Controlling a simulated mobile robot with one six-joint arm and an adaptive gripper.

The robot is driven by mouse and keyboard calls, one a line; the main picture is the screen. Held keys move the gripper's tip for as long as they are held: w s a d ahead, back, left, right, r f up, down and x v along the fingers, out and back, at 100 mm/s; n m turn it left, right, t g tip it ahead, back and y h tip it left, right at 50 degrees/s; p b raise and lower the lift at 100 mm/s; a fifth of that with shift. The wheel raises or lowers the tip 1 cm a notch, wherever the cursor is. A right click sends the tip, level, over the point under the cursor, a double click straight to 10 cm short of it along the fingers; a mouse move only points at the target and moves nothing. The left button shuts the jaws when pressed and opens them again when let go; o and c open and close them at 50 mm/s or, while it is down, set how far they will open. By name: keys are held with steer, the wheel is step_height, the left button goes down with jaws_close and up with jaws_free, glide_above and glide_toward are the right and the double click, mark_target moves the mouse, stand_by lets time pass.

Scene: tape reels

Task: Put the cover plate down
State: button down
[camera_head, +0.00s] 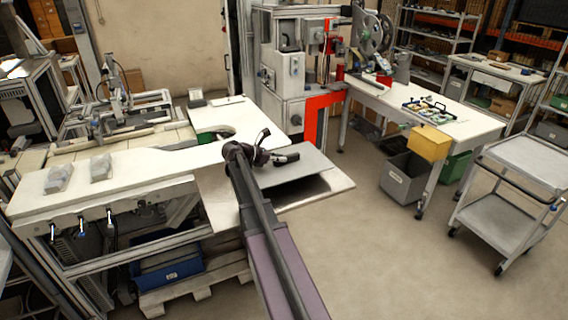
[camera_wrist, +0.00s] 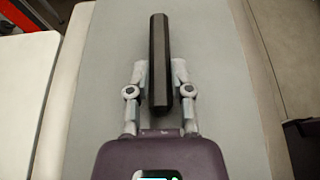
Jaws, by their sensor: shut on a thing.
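The cover plate (camera_head: 305,166) is a flat grey sheet with a black bar handle. It is over a shiny metal shelf (camera_head: 332,184) at the right end of the white workbench. A dark reflection or shadow shows below its front edge; I cannot tell whether the plate touches the shelf. In the wrist view the plate (camera_wrist: 105,60) fills the middle, and its black handle (camera_wrist: 159,55) runs lengthwise between my fingers. My gripper (camera_wrist: 159,88) is shut on the handle. In the head view my arm hides the plate's left part, and my gripper (camera_head: 272,157) is at the handle.
The white workbench (camera_head: 150,165) lies left of the plate, with two grey pieces on it. A machine with a red frame (camera_head: 318,112) stands behind. Grey and yellow bins (camera_head: 404,178) and a cart (camera_head: 505,200) stand to the right, with clear floor between.

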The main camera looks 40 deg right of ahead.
mark_target(281, 163)
steer(key=shift+w+d, duration=0.15)
steer(key=shift+d, duration=0.15)
steer(key=shift+w+d+f+b, duration=0.1)
steer(key=shift+d+f+b, duration=0.05)
steer(key=shift+f+b, duration=0.35)
steer(key=shift+d+f+b, duration=0.15)
steer(key=shift+f+b, duration=1.15)
steer(key=shift+b, duration=0.05)
steer(key=shift+f, duration=0.15)
steer(key=c, duration=0.5)
jaws_free()
steer(key=shift+c, duration=0.2)
steer(key=shift+r, duration=0.2)
